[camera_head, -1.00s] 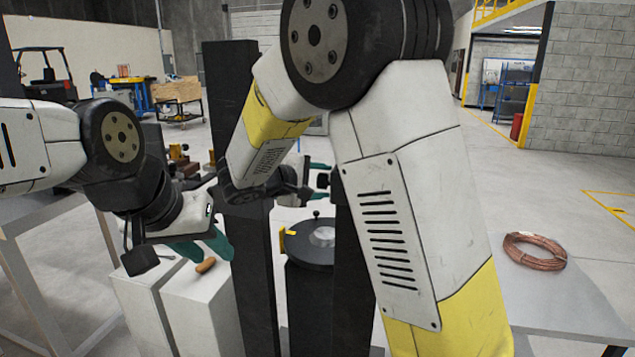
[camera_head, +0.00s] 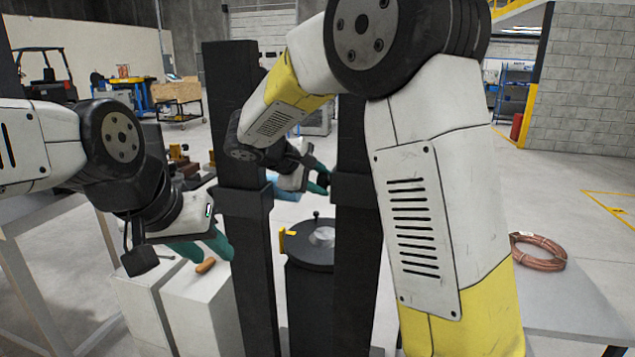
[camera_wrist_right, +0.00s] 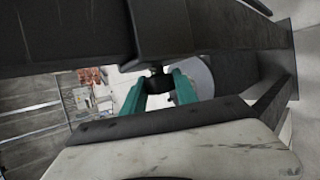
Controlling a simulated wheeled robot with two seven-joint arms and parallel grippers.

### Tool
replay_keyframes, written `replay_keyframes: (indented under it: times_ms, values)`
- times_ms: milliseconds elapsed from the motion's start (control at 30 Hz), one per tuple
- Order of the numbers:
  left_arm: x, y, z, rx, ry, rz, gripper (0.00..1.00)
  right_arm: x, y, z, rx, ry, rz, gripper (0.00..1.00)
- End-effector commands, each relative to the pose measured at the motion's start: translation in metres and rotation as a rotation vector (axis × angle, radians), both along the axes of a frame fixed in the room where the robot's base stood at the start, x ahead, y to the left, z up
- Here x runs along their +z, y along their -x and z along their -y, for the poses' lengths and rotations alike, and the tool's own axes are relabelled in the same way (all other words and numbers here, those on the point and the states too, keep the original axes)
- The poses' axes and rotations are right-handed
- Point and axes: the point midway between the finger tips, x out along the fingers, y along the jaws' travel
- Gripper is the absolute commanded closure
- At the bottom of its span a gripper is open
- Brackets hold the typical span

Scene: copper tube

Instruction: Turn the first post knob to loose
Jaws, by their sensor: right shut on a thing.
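Two tall dark posts stand in the head view, a left post (camera_head: 262,270) and a right post (camera_head: 350,140), each with a sliding collar. My right gripper (camera_head: 318,178) is between them, against the side of the right post's collar (camera_head: 355,190). In the right wrist view its teal fingers (camera_wrist_right: 158,92) are on either side of a small dark knob (camera_wrist_right: 157,82) under a dark block, and shut on it. The knob's turn mark is not visible. My left gripper (camera_head: 207,245) hangs above the white blocks, left of the left post; its finger gap is unclear.
A round dark pedestal (camera_head: 308,250) with a yellow tab stands between the posts. White blocks (camera_head: 200,310) and a small orange-brown piece (camera_head: 205,266) are at lower left. A copper coil (camera_head: 538,252) lies on the grey table (camera_head: 570,305) at right.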

Motion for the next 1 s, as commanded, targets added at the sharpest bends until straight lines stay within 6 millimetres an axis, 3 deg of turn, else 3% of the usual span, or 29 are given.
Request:
replay_keyframes:
  times_ms: [400,1000]
  values:
    - [0.0000,0.0000,0.0000,0.000,0.000,0.000,0.64,0.0007,-0.0013,0.0002,-0.001,-0.073,-0.222,1.00]
    - [0.0000,0.0000,0.0000,0.000,0.000,0.000,0.64,0.0008,-0.0008,0.0002,0.000,-0.085,-0.269,1.00]
